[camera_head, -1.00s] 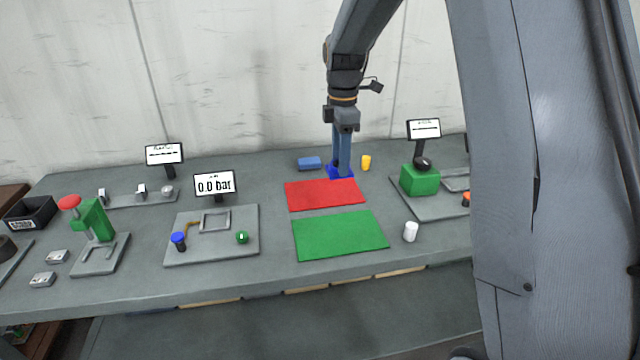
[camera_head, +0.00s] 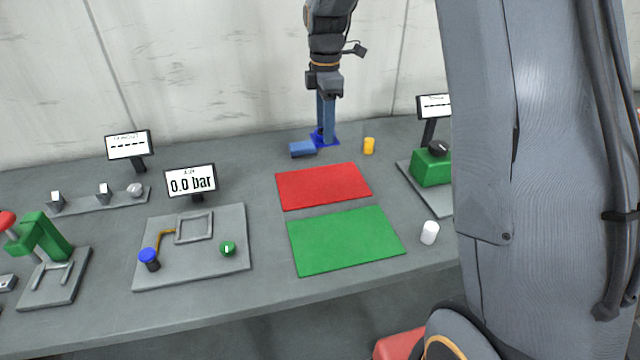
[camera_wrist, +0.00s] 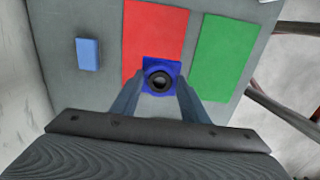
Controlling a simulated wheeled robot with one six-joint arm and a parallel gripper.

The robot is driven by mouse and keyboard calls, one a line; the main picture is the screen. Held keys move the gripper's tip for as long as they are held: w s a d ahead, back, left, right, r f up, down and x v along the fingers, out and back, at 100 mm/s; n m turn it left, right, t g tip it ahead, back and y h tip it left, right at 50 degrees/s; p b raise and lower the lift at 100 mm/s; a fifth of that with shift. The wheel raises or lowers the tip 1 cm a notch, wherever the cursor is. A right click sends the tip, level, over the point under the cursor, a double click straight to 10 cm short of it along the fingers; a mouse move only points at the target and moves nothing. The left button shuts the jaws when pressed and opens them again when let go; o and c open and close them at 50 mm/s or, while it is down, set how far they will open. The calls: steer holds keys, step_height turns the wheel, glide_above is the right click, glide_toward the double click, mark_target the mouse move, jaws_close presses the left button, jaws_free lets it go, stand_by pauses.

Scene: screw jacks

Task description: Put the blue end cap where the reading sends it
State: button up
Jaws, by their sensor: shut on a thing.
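The blue end cap (camera_head: 325,138) is a square blue plate. In the wrist view the blue end cap (camera_wrist: 149,66) shows a dark round part in its middle. My gripper (camera_head: 325,125) points down and is shut on it; in the wrist view its two fingers (camera_wrist: 158,88) flank the dark part. In the head view the cap appears behind the red mat (camera_head: 322,186); its height over the table is hard to tell. A display (camera_head: 191,182) reads "0.0 bar". It stands behind a grey plate (camera_head: 190,262) with a blue-topped knob (camera_head: 149,258) and green knob (camera_head: 228,248).
A green mat (camera_head: 345,241) lies in front of the red one; both are bare. A blue block (camera_head: 302,149), yellow cylinder (camera_head: 369,146) and white cylinder (camera_head: 429,232) stand nearby. A green device (camera_head: 432,168) is at right, a green press (camera_head: 42,238) at left. My arm hides the right end.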

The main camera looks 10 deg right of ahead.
steer(key=shift+w+f+b, duration=0.4)
steer(key=shift+f+b, duration=0.1)
steer(key=shift+f, duration=2.2)
steer(key=shift+w+f+b, duration=0.45)
steer(key=shift+f+b, duration=0.05)
steer(key=shift+f, duration=2.25)
steer(key=shift+w+f+b, duration=0.4)
steer(key=shift+f+b, duration=0.1)
steer(key=shift+f, duration=2.2)
steer(key=o, duration=1.3)
steer(key=shift+f, duration=0.15)
step_height(320, 180, up, 12)
steer(key=b, duration=0.3)
steer(key=shift+b, duration=0.3)
steer(key=s+f+m, duration=0.2)
steer(key=s+m, duration=0.4)
steer(key=s, duration=0.2)
steer(key=s+f+m, duration=0.3)
steer(key=s+m, duration=0.3)
steer(key=s, duration=0.3)
steer(key=s+f+m+t, duration=0.1)
steer(key=s+f+m, duration=0.2)
steer(key=s+m, duration=0.3)
steer(key=shift+s, duration=1.55)
